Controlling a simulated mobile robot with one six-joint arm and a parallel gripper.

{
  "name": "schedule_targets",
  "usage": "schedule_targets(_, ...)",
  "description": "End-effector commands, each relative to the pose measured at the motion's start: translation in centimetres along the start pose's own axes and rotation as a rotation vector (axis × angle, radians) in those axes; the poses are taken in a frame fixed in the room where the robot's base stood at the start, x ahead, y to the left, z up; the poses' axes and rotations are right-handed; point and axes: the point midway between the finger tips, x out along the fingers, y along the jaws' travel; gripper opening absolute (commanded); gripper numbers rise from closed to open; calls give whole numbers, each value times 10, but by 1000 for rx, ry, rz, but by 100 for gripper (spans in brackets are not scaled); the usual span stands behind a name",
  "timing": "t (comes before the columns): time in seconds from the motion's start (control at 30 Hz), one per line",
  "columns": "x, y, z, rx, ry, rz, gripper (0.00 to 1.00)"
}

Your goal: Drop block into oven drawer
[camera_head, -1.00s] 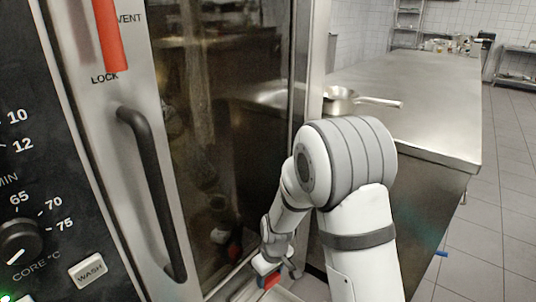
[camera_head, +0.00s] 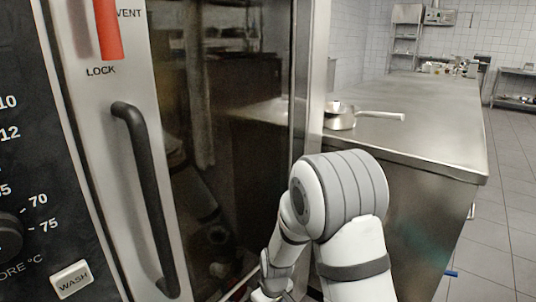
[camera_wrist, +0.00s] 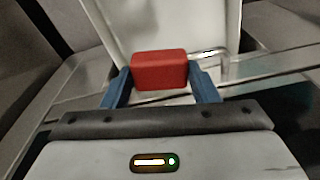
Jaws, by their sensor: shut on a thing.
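My gripper (camera_wrist: 163,84) is shut on the red block (camera_wrist: 159,70), which sits between its two blue fingers in the wrist view. In the head view the arm reaches down beside the oven door, and the fingers and block are cut off or hidden at the bottom edge. The oven (camera_head: 150,190) fills the left of the head view, with its glass door closed. In the wrist view a pale flat panel (camera_wrist: 165,28) with raised edges lies beyond the block. It may be part of the drawer, but I cannot tell. The drawer is not clearly visible in the head view.
A black vertical door handle (camera_head: 146,190) stands out from the oven front. A steel counter (camera_head: 420,135) with a pan (camera_head: 341,117) on it stands right of the oven. A thin metal bar (camera_wrist: 222,60) lies right of the block. Tiled floor (camera_head: 510,200) is open at far right.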

Motion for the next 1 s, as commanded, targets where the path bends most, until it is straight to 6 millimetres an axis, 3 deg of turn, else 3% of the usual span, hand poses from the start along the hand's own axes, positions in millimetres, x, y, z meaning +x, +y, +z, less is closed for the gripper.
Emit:
schedule_targets(0.07, 0, 0, 0, 0, 0, 0, 30)
schedule_targets(0.1, -1, 0, 0, 0, 0, 0, 57)
schedule_targets(0.37, -1, 0, 0, 1, 0, 0, 78)
schedule_targets(0.67, -5, 0, 0, 1, 1, 1, 79)
schedule_targets(1.0, -60, 0, 0, 1, 3, 2, 79)
